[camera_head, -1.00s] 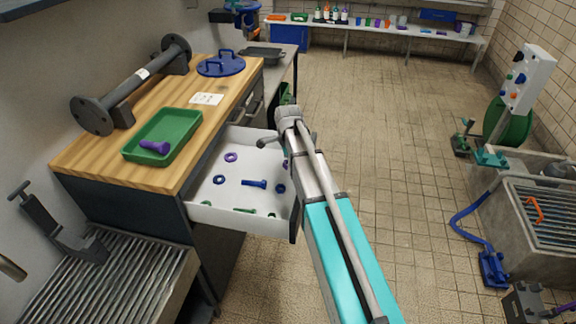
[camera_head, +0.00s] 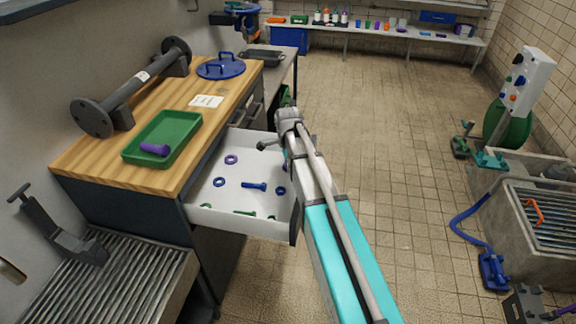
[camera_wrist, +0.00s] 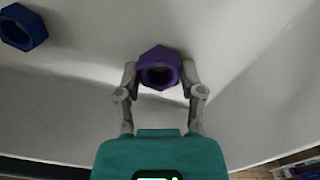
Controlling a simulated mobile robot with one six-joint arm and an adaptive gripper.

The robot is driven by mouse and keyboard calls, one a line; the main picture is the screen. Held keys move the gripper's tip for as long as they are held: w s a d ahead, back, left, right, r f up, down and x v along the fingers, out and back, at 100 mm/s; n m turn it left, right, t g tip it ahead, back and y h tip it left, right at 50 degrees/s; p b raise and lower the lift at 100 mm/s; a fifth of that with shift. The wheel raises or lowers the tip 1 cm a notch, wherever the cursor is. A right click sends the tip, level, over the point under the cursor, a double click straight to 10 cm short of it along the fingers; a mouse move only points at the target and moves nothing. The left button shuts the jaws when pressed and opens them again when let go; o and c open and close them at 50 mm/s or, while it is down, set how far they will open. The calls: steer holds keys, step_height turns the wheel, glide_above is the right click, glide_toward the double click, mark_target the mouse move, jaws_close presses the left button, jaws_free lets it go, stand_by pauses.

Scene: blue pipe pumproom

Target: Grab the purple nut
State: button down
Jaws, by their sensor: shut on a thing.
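The purple nut (camera_wrist: 158,68) is between the two fingers of my gripper (camera_wrist: 160,74) in the wrist view. The fingers are shut on its left and right sides, and its hole faces the camera. The nut is over the white floor of the open drawer (camera_head: 222,205); I cannot tell whether it still touches it. In the head view my arm hides most of the gripper and nut at the drawer's right side.
A blue nut (camera_wrist: 22,27) lies nearby in the drawer. The drawer also holds a purple ring (camera_head: 231,160), a blue bolt (camera_head: 254,185) and small green parts. A green tray (camera_head: 184,133) with a purple bolt (camera_head: 154,149) stands on the workbench (camera_head: 85,158).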

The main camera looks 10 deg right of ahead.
steer(key=shift+r, duration=0.1)
steer(key=shift+r+p, duration=0.95)
steer(key=shift+p, duration=0.05)
steer(key=s+r+p, duration=1.1)
steer(key=s, duration=0.3)
